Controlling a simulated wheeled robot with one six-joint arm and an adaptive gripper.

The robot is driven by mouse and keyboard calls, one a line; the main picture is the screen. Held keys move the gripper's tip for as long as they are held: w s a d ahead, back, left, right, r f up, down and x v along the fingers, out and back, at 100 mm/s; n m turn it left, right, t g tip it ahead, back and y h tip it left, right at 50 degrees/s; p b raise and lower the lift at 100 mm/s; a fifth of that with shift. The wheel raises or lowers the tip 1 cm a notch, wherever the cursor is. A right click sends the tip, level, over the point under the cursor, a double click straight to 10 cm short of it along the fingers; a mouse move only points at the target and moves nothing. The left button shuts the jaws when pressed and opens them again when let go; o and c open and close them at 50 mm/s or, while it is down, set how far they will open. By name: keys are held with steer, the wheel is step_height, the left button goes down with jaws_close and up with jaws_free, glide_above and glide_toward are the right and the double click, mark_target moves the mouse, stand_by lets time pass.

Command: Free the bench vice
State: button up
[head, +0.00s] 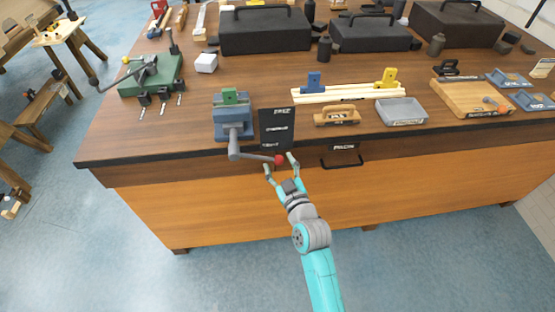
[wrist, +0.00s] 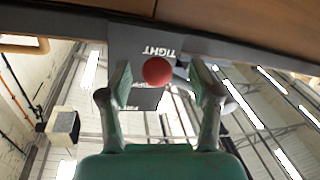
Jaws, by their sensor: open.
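The bench vice (head: 232,130) is blue-grey and sits at the front edge of the bench, with a green block (head: 229,96) at its jaws. Its grey handle (head: 252,156) reaches right from the front of the vice and ends in a red knob (head: 279,159). A dark sign (head: 277,130) stands just right of the vice; in the wrist view (wrist: 143,42) it reads "TIGHT". My gripper (head: 279,162) is open at the knob. In the wrist view the red knob (wrist: 157,71) shows between my two spread fingers (wrist: 160,76), with gaps on both sides.
A wooden-handled tool (head: 337,117) and a clear tray (head: 401,112) lie right of the sign. A dark drawer handle (head: 342,160) is on the bench front, right of my gripper. A green clamp fixture (head: 152,77) stands left of the vice. Black toolboxes (head: 265,32) line the back.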

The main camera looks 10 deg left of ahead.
steer(key=shift+x, duration=1.05)
jaws_close()
